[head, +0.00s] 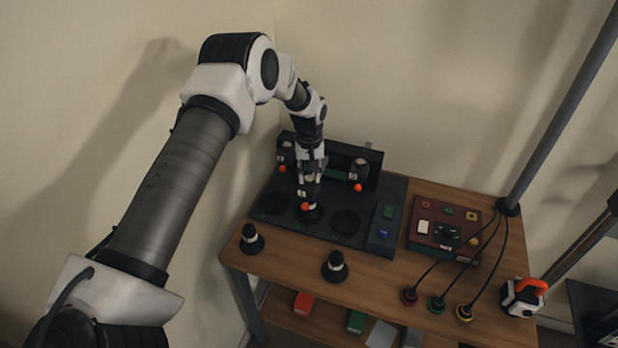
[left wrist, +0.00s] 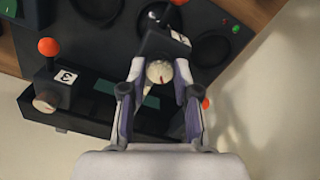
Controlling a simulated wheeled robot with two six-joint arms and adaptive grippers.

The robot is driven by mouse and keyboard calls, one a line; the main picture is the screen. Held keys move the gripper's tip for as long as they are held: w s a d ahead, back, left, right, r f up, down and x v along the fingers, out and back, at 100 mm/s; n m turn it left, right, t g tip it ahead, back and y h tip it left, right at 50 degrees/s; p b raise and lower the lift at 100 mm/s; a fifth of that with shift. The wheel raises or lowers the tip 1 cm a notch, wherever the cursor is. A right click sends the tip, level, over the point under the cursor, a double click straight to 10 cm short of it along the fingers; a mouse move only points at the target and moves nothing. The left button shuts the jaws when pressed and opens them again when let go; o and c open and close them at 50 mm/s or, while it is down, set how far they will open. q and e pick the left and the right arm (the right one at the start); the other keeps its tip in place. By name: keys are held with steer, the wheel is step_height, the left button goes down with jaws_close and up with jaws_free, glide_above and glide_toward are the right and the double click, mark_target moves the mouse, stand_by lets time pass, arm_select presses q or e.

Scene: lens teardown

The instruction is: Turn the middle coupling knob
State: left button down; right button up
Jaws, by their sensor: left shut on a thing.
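The middle coupling has a pale round knob (left wrist: 160,72) with a small red mark. In the left wrist view it sits between the two fingers of my left gripper (left wrist: 152,92), which is shut on it. The middle coupling's dark body (left wrist: 166,45) carries a white number label, and its red ball (head: 305,206) shows below the gripper in the head view. My left gripper (head: 309,178) comes down on the coupling from above and hides most of it in the head view. My right gripper is not in view.
A coupling with a red ball (head: 357,188) stands to the right; another red ball (head: 282,168) is to the left. The dark panel (head: 395,190) has round recesses. Two black-and-white pieces (head: 335,266) stand in front. A control box (head: 450,228) with cables is at right.

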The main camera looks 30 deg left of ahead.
mark_target(310, 177)
arm_select(q)
steer(key=m+b, duration=0.1)
steer(key=m, duration=0.2)
steer(key=shift+s+f+m, duration=0.1)
steer(key=shift+f+m, duration=0.05)
steer(key=shift+m, duration=0.15)
steer(key=shift+d+m+b, duration=0.1)
steer(key=shift+m+b, duration=0.4)
steer(key=shift+m, duration=1.5)
steer(key=c, duration=0.8)
jaws_free()
steer(key=shift+c, duration=0.2)
step_height(310, 177, up, 12)
